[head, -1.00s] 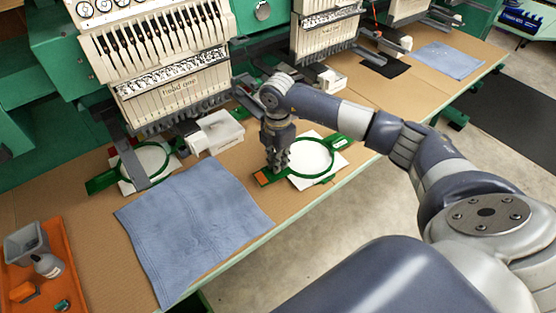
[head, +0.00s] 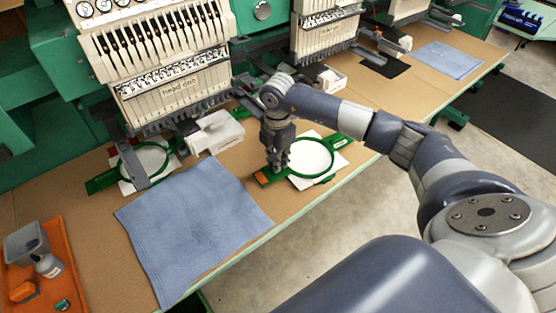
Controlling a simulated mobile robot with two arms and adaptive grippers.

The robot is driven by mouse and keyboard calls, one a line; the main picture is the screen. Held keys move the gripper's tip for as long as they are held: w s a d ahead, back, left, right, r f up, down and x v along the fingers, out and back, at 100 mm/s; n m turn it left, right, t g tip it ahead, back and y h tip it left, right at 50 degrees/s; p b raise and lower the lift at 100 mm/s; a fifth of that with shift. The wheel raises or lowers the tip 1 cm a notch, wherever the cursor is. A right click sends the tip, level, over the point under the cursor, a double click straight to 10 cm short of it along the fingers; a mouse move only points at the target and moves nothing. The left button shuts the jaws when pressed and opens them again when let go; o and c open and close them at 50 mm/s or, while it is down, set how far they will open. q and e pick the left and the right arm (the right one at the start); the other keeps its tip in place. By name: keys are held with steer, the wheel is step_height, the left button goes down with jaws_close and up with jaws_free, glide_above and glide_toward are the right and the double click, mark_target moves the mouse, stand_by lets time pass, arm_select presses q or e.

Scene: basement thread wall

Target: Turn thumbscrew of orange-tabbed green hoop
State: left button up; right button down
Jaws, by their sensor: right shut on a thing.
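The orange-tabbed green hoop (head: 334,165) lies flat on the table with white fabric inside its ring. Its orange tab (head: 261,179) is at the left end. My right gripper (head: 278,168) points down at the left side of the ring, beside the orange tab, and is shut on the thumbscrew there. The fingers hide the thumbscrew. My left gripper is not in view.
Another green hoop (head: 122,171) sits under the near embroidery head (head: 178,75) at the left. A blue cloth (head: 194,228) lies in front. An orange tray (head: 70,275) holds a bottle. A white box (head: 214,132) stands behind the cloth.

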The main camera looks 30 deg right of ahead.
steer(key=c, duration=1.7)
jaws_free()
step_height(320, 180, up, 12)
